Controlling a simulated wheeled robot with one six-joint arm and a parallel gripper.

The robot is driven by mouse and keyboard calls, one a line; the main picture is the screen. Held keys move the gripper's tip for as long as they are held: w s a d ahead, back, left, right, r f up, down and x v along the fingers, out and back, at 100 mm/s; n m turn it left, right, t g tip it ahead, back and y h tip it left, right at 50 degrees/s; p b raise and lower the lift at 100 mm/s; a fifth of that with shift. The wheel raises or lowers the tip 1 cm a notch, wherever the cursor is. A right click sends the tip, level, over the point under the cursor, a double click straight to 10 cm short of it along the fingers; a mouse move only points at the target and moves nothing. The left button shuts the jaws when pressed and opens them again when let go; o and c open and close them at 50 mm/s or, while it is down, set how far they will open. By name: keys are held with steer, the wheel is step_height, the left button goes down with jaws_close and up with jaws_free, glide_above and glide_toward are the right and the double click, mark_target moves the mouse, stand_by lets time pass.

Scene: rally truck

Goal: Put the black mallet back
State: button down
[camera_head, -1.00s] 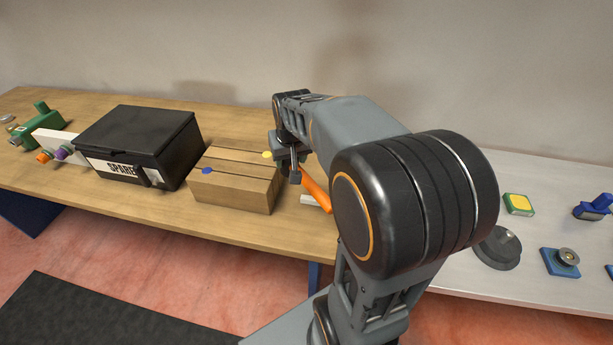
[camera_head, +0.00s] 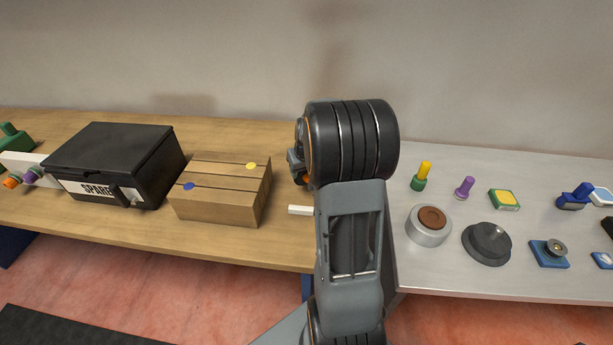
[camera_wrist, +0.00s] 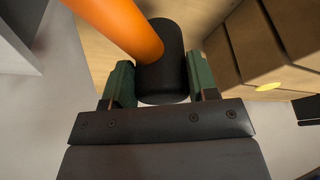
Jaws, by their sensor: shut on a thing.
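The black mallet has a dark cylindrical head (camera_wrist: 163,62) and an orange handle (camera_wrist: 118,25), both showing in the wrist view. My gripper (camera_wrist: 160,78) is shut on the mallet's head, one green finger on each side. The handle reaches up and left, away from the jaws. In the head view my arm hides most of the gripper and mallet, and only a small orange bit (camera_head: 308,180) shows beside the arm. A wooden block (camera_head: 221,190) with dark slots and blue and yellow dots stands left of my gripper; it also shows at right in the wrist view (camera_wrist: 270,50).
A black lidded box marked SPARE (camera_head: 115,165) stands left of the block. A white strip (camera_head: 300,210) lies right of the block on the wooden bench (camera_head: 160,229). The grey bench (camera_head: 460,282) at right holds a round brown-topped can (camera_head: 429,226), a dark knob (camera_head: 487,244) and several small coloured parts.

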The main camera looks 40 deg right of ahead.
steer(key=shift+w+d+f, duration=0.2)
steer(key=shift+d+f, duration=0.65)
steer(key=shift+f, duration=1.65)
steer(key=shift+f, duration=0.2)
steer(key=shift+c, duration=2)
jaws_free()
